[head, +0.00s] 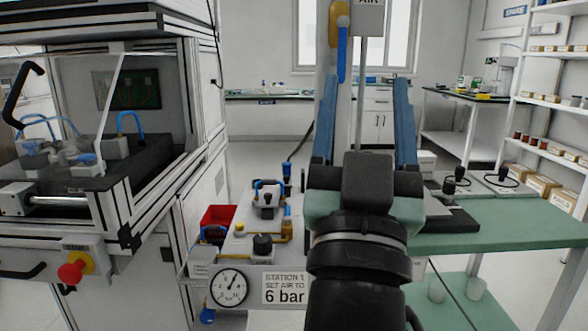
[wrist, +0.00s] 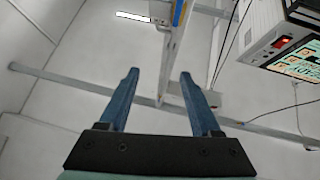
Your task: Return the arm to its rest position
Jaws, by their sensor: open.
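My gripper (head: 365,120) is raised in front of the body in the head view, with its two blue fingers pointing up and spread wide apart. In the wrist view my gripper (wrist: 158,85) is open, with nothing between the fingers. My dark arm links and wrist fill the lower middle of the head view and hide part of the bench behind them.
An air station panel (head: 285,288) with a gauge (head: 229,288) stands just left of my arm. A test cabinet (head: 125,215) with a red stop button (head: 70,272) is at left. A green-topped bench (head: 500,234) is at right. A vertical post (head: 326,60) rises behind the gripper.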

